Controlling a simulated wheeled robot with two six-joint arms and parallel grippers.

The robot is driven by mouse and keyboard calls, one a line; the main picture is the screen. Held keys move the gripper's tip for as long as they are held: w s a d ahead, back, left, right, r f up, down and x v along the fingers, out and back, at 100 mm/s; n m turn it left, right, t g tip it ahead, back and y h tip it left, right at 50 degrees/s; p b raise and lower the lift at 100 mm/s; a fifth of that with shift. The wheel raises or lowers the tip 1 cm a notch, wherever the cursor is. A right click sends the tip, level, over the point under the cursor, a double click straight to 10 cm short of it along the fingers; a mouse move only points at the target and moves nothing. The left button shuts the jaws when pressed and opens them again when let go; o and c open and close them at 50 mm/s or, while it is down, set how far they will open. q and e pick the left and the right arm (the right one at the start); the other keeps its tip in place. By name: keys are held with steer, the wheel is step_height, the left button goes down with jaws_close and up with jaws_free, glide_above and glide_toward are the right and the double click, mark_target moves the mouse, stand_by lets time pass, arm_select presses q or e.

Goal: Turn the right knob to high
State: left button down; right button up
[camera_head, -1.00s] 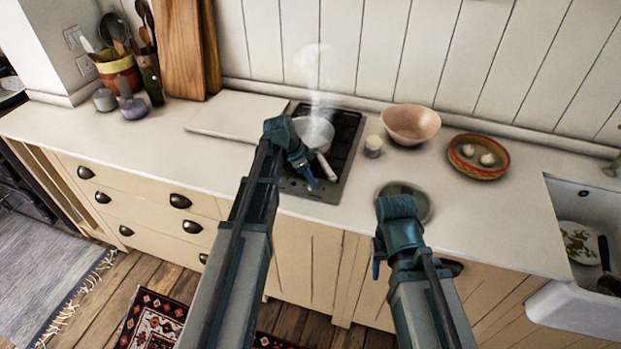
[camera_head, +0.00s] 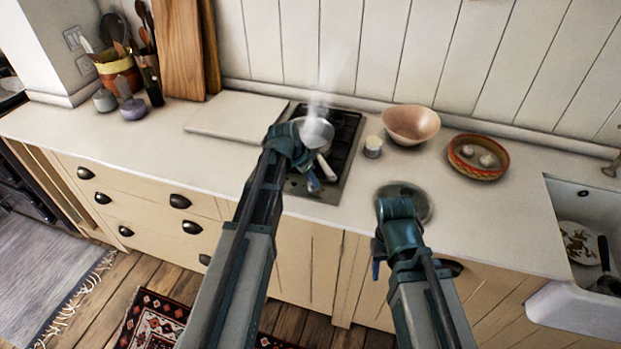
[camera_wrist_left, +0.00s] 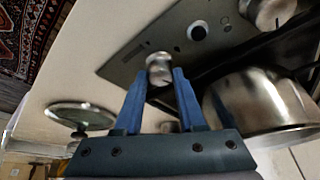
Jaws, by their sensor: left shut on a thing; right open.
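The hob (camera_head: 333,187) is a dark steel plate with a black grate. In the left wrist view, the right knob (camera_wrist_left: 159,66), a small silver cylinder, sits between the blue fingers of my left gripper (camera_wrist_left: 160,84), which is shut on it. The other knob (camera_wrist_left: 197,32) stands further up that view, apart from the fingers.
A steaming steel pot (camera_wrist_left: 262,103) stands on the hob, close to my left gripper. A glass lid (camera_head: 418,204) lies on the counter right of the hob. A small jar (camera_head: 373,147), a pink bowl (camera_head: 410,124) and a patterned bowl (camera_head: 478,169) stand behind.

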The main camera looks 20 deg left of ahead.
arm_select(q)
steer(key=n, duration=0.2)
steer(key=n+y, duration=0.1)
steer(key=n, duration=0.1)
steer(key=n+t+y, duration=0.1)
steer(key=n, duration=0.1)
steer(key=shift+s+d, duration=0.1)
steer(key=shift+d, duration=0.15)
steer(key=shift+n, duration=0.4)
steer(key=shift+y, duration=0.3)
steer(key=c, duration=0.5)
jaws_free()
steer(key=shift+m, duration=0.3)
